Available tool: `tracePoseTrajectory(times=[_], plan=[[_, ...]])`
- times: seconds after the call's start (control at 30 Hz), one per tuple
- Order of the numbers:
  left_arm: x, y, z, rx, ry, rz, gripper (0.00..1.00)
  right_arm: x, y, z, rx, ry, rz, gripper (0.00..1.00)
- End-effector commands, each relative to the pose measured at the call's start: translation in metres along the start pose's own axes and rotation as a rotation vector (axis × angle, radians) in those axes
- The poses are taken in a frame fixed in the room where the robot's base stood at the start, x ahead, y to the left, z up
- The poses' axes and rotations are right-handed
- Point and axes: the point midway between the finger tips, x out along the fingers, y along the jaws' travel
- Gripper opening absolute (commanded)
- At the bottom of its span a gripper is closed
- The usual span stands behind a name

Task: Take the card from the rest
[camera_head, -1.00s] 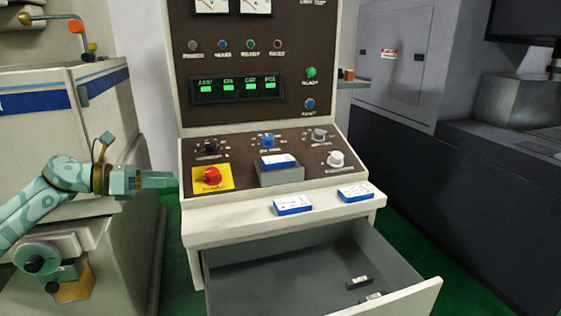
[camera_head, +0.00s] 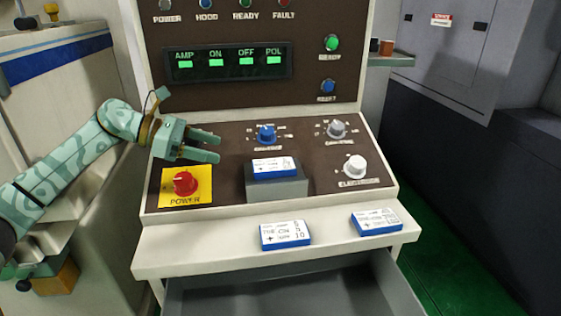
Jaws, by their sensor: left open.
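A blue-edged white card (camera_head: 273,166) lies on top of the grey rest block (camera_head: 277,188) on the sloped brown control panel. Two similar cards lie on the pale ledge below, one left of centre (camera_head: 285,234) and one at the right (camera_head: 376,222). My left gripper (camera_head: 218,147) is open and empty, its fingers pointing right over the panel, left of and slightly above the card on the rest. It is apart from the card. It hides a knob on the panel's left. My right gripper is out of view.
A red power button (camera_head: 185,184) on a yellow plate sits just below my left gripper. A blue knob (camera_head: 265,135), a grey knob (camera_head: 336,130) and a white knob (camera_head: 355,166) surround the rest. An open drawer (camera_head: 290,293) juts out under the ledge.

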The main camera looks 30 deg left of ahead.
Motion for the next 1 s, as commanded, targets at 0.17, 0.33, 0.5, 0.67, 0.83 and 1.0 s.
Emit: tracePoseTrajectory(times=[0.17, 0.33, 0.5, 0.67, 0.83, 1.0], plan=[[0.046, -0.001, 0.002, 0.004, -0.005, -0.004, 0.65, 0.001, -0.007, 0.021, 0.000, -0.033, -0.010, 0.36], [0.081, 0.000, 0.000, 0.001, -0.003, -0.002, 0.65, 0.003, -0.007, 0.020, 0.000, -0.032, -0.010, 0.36], [0.095, 0.000, 0.000, 0.001, -0.002, -0.001, 0.65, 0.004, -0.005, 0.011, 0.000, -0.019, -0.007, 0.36], [0.118, 0.002, -0.003, -0.001, -0.003, -0.003, 0.65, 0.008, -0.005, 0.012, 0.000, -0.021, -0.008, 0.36], [0.142, 0.003, -0.004, 0.000, -0.002, 0.000, 0.65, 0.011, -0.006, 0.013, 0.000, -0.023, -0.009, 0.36], [0.147, 0.003, -0.003, 0.001, -0.001, 0.002, 0.65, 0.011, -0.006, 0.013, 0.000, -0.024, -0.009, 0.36]])
